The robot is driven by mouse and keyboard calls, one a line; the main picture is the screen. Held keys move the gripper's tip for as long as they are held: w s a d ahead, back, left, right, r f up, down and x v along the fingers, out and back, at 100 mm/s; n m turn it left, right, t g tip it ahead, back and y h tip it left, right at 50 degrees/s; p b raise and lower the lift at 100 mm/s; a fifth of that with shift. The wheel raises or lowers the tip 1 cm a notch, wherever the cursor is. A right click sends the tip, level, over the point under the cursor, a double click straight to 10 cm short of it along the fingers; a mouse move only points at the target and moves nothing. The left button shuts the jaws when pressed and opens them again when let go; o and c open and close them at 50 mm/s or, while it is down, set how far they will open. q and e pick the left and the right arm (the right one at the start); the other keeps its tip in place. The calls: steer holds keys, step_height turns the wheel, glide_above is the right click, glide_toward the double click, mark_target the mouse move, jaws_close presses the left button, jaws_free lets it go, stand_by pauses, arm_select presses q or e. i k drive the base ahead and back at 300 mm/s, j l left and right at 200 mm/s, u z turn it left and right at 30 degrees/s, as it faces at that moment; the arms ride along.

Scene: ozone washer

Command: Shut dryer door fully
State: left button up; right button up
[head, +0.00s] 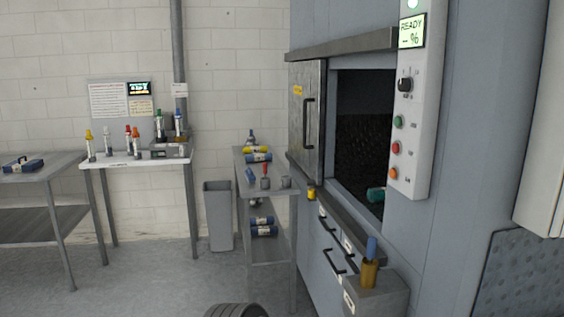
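The door (308,125) is a grey metal panel with a dark vertical bar handle (308,124) and a small yellow label near its top. It stands at the left of the opening in the tall blue-grey machine (445,130). The door is open: the dark chamber (362,130) is exposed to its right. I cannot tell whether the door slides or swings. Neither of my grippers is in view.
A control panel (412,110) right of the opening reads "READY -- %". A teal object (376,194) lies low in the opening. Drawers with dark handles (333,262) and a box (375,295) stand below. A cart (265,190) and grey bin (218,215) stand left; floor shows at lower left.

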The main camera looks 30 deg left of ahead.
mark_target(307, 79)
steer(key=i+j+u, duration=0.1)
steer(key=i+j, duration=0.2)
steer(key=j, duration=0.25)
steer(key=i+j, duration=0.3)
steer(key=j, duration=0.25)
steer(key=i+j+u, duration=0.15)
steer(key=i+j, duration=0.15)
steer(key=j, duration=0.25)
steer(key=i+j, duration=0.35)
steer(key=j, duration=0.2)
steer(key=i+j+u, duration=0.15)
steer(key=i+j, duration=0.15)
steer(key=j, duration=0.2)
